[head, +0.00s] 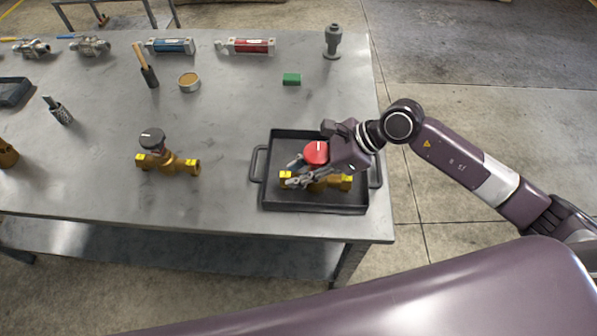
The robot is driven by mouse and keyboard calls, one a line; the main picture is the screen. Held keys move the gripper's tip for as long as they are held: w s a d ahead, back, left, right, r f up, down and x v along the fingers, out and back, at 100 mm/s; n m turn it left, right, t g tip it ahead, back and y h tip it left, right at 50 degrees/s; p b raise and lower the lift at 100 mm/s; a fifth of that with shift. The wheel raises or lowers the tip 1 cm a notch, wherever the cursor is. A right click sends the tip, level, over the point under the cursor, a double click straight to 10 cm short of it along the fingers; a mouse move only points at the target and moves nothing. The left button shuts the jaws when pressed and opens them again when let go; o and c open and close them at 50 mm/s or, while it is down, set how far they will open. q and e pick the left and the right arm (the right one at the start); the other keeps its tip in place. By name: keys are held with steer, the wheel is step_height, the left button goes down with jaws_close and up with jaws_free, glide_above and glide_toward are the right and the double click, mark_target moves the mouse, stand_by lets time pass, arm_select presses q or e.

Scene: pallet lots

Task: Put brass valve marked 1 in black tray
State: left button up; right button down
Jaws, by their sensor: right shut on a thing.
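A brass valve with a red handwheel (316,152) and yellow tags is inside the black tray (282,205) at the table's right front. My right gripper (298,172) is shut on this valve, and its fingers hide part of the body. I cannot tell whether the valve rests on the tray floor. A second brass valve (178,165), with a dark grey handwheel and yellow tags, lies on the bare table left of the tray. The marks on the tags are too small to read. My left gripper is not in view.
Red (247,46) and blue (170,46) cylinders lie at the back edge. The table (225,125) is clear between the second valve and the tray.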

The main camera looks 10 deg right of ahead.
steer(key=shift+f, duration=0.6)
steer(key=shift+f, duration=0.15)
steer(key=c, duration=1.5)
jaws_free()
steer(key=shift+c, duration=0.2)
